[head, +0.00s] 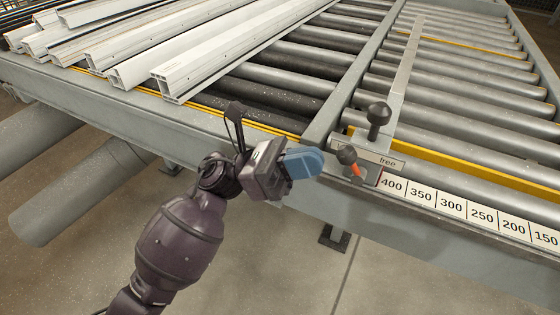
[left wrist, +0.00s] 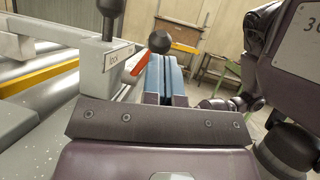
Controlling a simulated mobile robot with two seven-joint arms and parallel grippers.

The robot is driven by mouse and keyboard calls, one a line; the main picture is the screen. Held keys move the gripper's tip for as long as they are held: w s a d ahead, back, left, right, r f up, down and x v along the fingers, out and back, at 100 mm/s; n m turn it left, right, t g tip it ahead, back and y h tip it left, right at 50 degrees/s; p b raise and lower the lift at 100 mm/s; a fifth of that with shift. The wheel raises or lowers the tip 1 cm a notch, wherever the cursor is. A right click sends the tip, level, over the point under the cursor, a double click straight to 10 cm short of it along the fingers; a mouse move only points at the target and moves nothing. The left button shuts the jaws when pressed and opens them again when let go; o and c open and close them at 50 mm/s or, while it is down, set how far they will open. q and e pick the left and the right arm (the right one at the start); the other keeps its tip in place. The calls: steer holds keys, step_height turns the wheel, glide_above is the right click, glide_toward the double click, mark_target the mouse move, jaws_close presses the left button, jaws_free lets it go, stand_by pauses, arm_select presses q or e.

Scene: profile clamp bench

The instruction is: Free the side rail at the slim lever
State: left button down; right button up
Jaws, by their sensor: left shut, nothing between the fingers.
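The side rail (head: 405,75) is a long grey bar lying across the rollers. At its near end is a clamp block with an upright black ball knob (head: 378,115) and a plate labelled "free" (head: 388,161). The slim lever (head: 355,170) is orange-red with a dark ball end (head: 347,155), leaning up to the left. In the left wrist view the lever (left wrist: 138,68) stands beside a "lock" label (left wrist: 120,57). My left gripper (head: 318,161) has its blue fingers shut and empty, just left of the lever's ball; I cannot tell whether they touch. My right gripper is not in view.
Several pale profiles (head: 190,55) lie on the rollers at the back left. A scale strip (head: 450,206) runs along the bench's front beam, right of the clamp. The beam's edge (head: 250,140) lies close behind my left gripper. Open floor (head: 290,270) lies in front.

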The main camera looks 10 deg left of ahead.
mark_target(342, 154)
arm_select(q)
steer(key=shift+x, duration=1)
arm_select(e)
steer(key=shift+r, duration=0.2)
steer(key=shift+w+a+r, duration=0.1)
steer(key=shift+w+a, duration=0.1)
arm_select(q)
steer(key=y+p, duration=0.1)
steer(key=d+r+y+p, duration=0.1)
steer(key=p, duration=0.1)
steer(key=r+m+y+p, duration=0.1)
steer(key=shift+s+d+r+y, duration=0.1)
steer(key=shift+s+d+y, duration=0.15)
steer(key=shift+y, duration=0.05)
steer(key=y+p, duration=0.1)
steer(key=d+y+p, duration=0.1)
steer(key=shift+s+d+r+m+p, duration=0.1)
steer(key=shift+s+r+m+p, duration=0.1)
steer(key=shift+m+p, duration=0.15)
steer(key=shift+s+d+y+p, duration=0.1)
steer(key=shift+d+y+p, duration=0.2)
steer(key=shift+y, duration=0.3)
steer(key=shift+s+d+f, duration=0.1)
steer(key=shift+d, duration=0.25)
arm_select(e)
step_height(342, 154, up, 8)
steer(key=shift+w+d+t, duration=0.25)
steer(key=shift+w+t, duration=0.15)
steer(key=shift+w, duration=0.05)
